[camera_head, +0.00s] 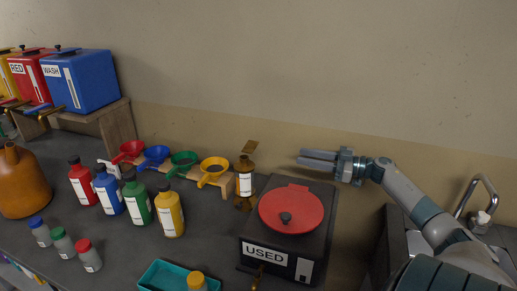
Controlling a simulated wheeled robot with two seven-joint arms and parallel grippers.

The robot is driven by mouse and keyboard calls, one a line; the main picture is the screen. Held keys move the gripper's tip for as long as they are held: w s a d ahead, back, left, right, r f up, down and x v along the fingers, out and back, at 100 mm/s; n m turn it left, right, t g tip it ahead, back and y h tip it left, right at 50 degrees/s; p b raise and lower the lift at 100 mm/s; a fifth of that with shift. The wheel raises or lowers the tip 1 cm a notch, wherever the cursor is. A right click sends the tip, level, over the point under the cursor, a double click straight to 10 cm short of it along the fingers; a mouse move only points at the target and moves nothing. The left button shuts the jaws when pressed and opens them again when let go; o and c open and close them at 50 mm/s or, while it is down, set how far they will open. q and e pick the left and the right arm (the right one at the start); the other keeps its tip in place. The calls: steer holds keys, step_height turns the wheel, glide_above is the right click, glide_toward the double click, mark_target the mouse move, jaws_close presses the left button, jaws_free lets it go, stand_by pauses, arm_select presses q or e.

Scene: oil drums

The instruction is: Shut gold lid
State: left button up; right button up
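A small gold-brown container (244,186) with a white label stands left of the black USED box, behind the counter's middle. My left gripper is not in view.
The black USED box (265,252) with a red round lid (290,209) stands below my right gripper. Coloured funnels (213,170) and labelled bottles (170,213) fill the counter to the left. A teal tray (165,276) is at the front; a sink tap (476,190) is at right.

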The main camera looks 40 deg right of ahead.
mark_target(250, 149)
steer(key=p+x, duration=0.5)
steer(key=x, duration=1.2)
steer(key=shift+w+p, duration=0.2)
steer(key=shift+p, duration=0.1)
steer(key=shift+f, duration=0.1)
steer(key=shift+c, duration=0.3)
jaws_close()
